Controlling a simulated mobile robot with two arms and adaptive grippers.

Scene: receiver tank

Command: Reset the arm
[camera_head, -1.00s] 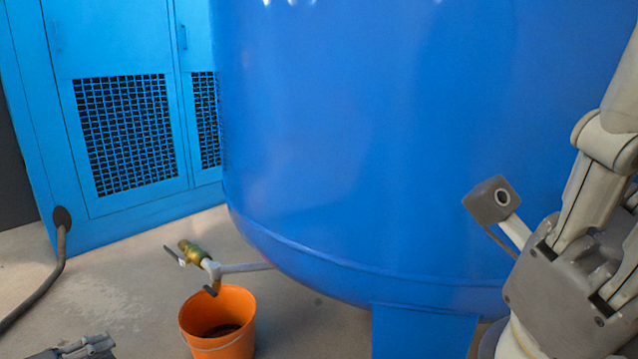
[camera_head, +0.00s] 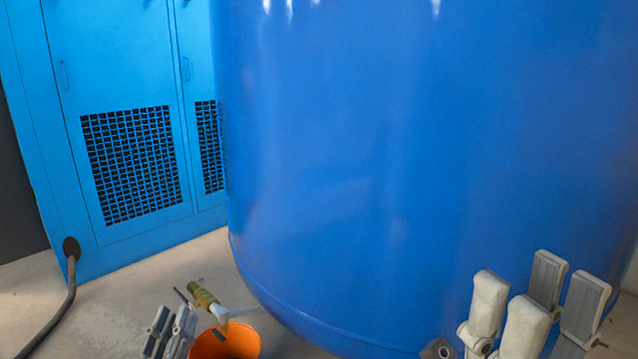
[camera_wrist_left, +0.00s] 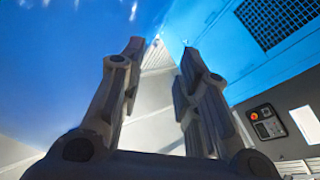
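My left gripper (camera_head: 171,322) is at the bottom left of the head view, pointing up, just left of the orange bucket (camera_head: 226,343). In the left wrist view its two fingers (camera_wrist_left: 161,53) stand apart with nothing between them, so it is open. My right gripper (camera_head: 537,292) is at the bottom right, pointing up in front of the blue tank (camera_head: 400,150). Its fingers are spread with nothing seen between them. Most of both arms is outside the head view.
A brass drain valve (camera_head: 203,294) on a pipe is above the bucket, close to the left gripper. A blue cabinet (camera_head: 75,170) with mesh vents stands at the left, with a dark hose (camera_head: 62,312) on the floor. The left wrist view shows a control panel (camera_wrist_left: 266,122).

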